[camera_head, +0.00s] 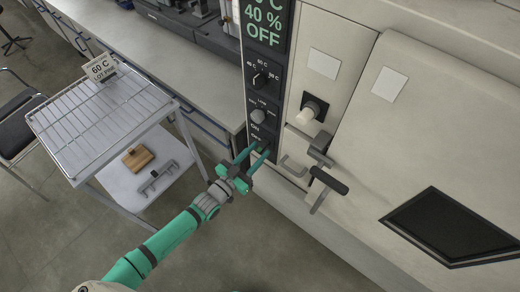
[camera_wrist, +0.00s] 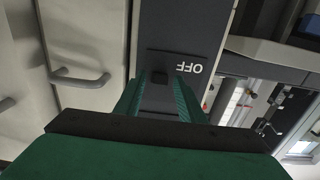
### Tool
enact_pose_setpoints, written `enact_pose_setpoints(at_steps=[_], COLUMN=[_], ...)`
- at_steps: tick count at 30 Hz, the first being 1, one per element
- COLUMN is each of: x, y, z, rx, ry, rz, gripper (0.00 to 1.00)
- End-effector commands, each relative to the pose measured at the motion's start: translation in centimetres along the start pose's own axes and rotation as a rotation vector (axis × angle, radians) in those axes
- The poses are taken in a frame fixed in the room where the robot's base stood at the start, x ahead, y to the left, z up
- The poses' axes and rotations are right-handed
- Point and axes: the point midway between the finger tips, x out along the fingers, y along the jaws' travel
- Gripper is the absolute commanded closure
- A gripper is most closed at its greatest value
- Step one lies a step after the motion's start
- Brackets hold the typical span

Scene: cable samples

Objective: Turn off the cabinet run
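The cabinet (camera_head: 345,110) is cream-coloured and has a dark vertical control panel (camera_head: 252,92) on its left side. Its display (camera_head: 263,22) reads "40 %" and "OFF". My gripper (camera_head: 254,156) is at the low end of the panel, with its two green fingers apart and pointing at it. In the wrist view the fingers (camera_wrist: 160,100) stand either side of a dark plate bearing the word "OFF" (camera_wrist: 188,67). A small dark switch part (camera_wrist: 160,78) shows between the fingertips. Whether a finger touches it, I cannot tell. The fingers hide part of the panel's low end in the head view.
A dark knob (camera_head: 260,80) and a grey knob (camera_head: 259,116) sit higher on the panel. A wire-shelf trolley (camera_head: 100,118) with a "60 C" sign stands left.

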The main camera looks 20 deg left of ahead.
Motion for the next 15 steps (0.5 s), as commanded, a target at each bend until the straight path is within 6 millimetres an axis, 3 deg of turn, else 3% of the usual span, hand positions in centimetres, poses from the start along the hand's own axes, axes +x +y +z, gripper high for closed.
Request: enact_pose_setpoints(at_steps=[6, 15], x=[1.6, 1.7], y=[0.0, 0.0], z=[0.0, 0.0], rx=[0.000, 0.000], ry=[-0.001, -0.001], rz=[0.000, 0.000], gripper=[0.64, 0.64])
